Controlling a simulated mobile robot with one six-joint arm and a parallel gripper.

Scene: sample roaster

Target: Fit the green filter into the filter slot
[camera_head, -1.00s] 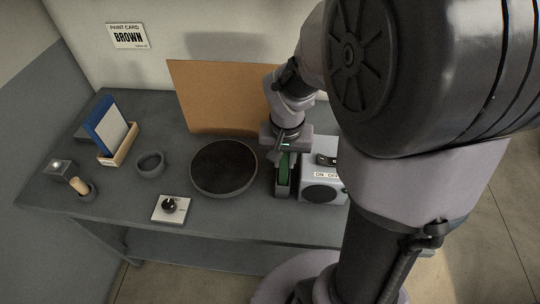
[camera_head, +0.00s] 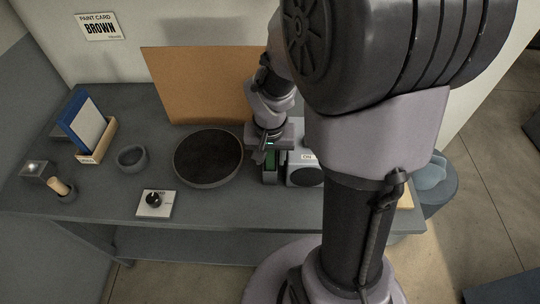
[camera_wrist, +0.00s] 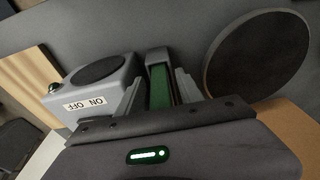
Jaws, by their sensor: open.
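The green filter (camera_head: 271,160) stands upright in a narrow grey slot housing (camera_head: 270,180), just left of the grey box with the ON OFF label. In the wrist view the green filter (camera_wrist: 160,87) shows as a strip inside the grey frame of the slot housing (camera_wrist: 156,56). My gripper (camera_head: 270,151) is above it, pointing down. In the wrist view my gripper (camera_wrist: 160,88) is open, with one finger on each side of the filter and gaps between. How deep the filter sits is hard to tell.
The grey ON OFF box (camera_head: 304,174) stands close on the right. A round dark pan (camera_head: 208,158) is close on the left. A brown board (camera_head: 195,90) stands behind. A knob plate (camera_head: 155,203), grey bowl (camera_head: 132,158) and wooden holder (camera_head: 99,147) are further left.

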